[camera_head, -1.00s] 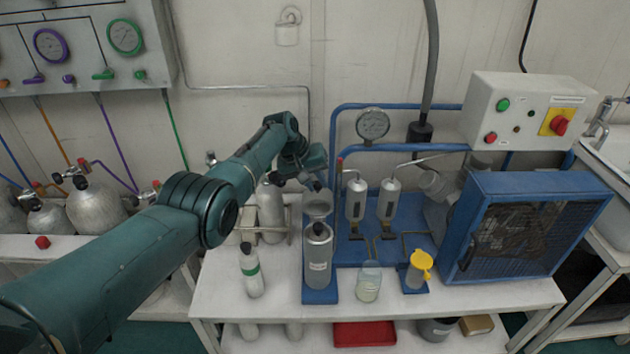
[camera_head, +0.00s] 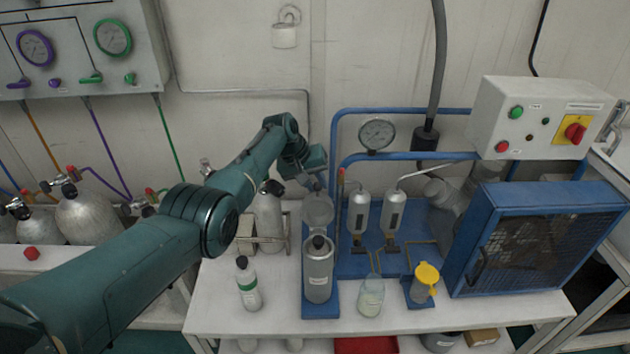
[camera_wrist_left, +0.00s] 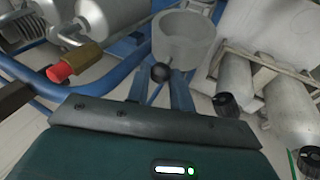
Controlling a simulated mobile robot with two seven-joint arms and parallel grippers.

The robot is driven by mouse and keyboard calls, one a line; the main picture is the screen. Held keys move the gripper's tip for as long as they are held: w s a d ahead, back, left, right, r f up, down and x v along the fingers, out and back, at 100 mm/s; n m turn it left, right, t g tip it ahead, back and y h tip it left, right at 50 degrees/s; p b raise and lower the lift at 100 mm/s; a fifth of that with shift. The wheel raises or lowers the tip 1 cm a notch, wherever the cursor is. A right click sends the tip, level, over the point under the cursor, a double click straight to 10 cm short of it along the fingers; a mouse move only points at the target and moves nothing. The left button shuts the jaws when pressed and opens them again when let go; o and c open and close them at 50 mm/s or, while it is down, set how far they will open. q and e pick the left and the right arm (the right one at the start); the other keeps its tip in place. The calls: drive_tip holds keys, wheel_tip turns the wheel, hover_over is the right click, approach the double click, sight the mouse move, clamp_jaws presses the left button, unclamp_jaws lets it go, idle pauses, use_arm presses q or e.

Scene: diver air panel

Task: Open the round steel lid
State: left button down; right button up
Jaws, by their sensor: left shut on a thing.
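The round steel lid (camera_head: 318,208) shows in the head view as a pale disc, tilted with its face toward me, behind a grey bottle with a black cap. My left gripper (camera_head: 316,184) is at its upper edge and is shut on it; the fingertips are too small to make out. In the left wrist view a round grey steel pot (camera_wrist_left: 184,40) is just beyond the gripper body, with a black ball knob (camera_wrist_left: 160,73) before it. The gripper body hides the contact there. My right gripper is not in view.
The black-capped grey bottle (camera_head: 318,275) stands close in front of the lid. A silver cylinder (camera_head: 268,222) is to its left. Blue pipes, a red-tipped brass fitting (camera_wrist_left: 75,66) and two filter canisters are close on the right. A green-banded bottle (camera_head: 248,290) stands in front.

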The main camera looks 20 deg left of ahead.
use_arm(q)
drive_tip(key=shift+w+a+r, duration=0.1)
drive_tip(key=shift+w+r, duration=0.05)
drive_tip(key=shift+w, duration=0.05)
drive_tip(key=c, duration=1.6)
unclamp_jaws()
drive_tip(key=o, duration=0.4)
drive_tip(key=shift+c, duration=0.2)
drive_tip(key=shift+s, duration=0.1)
drive_tip(key=p+v, duration=0.2)
drive_tip(key=v, duration=1.1)
drive_tip(key=shift+p, duration=0.3)
drive_tip(key=shift+s, duration=0.1)
